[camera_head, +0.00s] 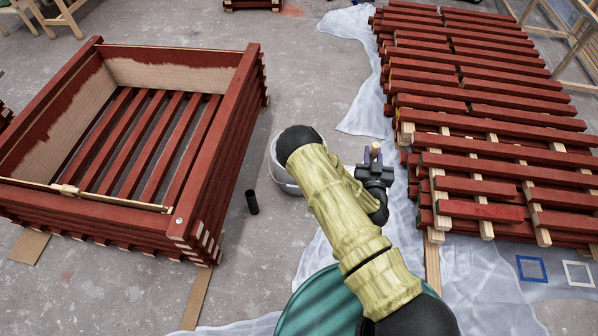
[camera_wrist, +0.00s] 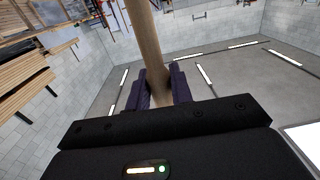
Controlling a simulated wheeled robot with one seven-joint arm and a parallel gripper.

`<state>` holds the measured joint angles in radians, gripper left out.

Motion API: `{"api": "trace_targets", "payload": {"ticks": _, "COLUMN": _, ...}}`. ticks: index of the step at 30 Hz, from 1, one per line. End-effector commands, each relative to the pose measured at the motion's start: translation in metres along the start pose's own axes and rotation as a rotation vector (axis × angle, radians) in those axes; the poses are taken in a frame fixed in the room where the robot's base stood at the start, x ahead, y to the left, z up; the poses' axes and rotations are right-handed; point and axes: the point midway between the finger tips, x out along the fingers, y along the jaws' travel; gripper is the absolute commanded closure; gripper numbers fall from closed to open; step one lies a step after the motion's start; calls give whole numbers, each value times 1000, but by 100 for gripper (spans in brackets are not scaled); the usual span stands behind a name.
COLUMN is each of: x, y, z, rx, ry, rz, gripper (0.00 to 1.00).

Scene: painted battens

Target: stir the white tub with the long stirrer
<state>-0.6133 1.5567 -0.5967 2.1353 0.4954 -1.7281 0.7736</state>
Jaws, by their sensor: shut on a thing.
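The white tub (camera_head: 291,188) stands on the concrete floor near the middle of the head view. My arm crosses in front of it and hides most of it, so its contents do not show. My gripper (camera_head: 374,161) is to the right of the tub, apart from it, and is shut on the long stirrer (camera_head: 376,149). Only a short pale wooden end of the stirrer shows there. In the wrist view, the stirrer (camera_wrist: 145,42) is a round wooden shaft between the dark purple fingers of my gripper (camera_wrist: 161,84), running out of the top of the picture.
A red-painted slatted crate (camera_head: 250,75) stands on the left. A stack of red battens (camera_head: 480,110) lies on the right, close to my gripper. A small black cylinder (camera_head: 252,202) stands between crate and tub. Clear plastic sheeting (camera_head: 352,45) covers parts of the floor.

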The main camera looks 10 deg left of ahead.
Motion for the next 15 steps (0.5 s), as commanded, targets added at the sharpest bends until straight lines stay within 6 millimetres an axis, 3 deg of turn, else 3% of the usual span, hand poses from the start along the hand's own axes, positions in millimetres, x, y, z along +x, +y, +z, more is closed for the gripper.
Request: {"api": "trace_targets", "payload": {"ticks": 15, "x": 0, "y": 0, "z": -36, "rx": 0, "ry": -1, "rz": 1, "gripper": 100}}
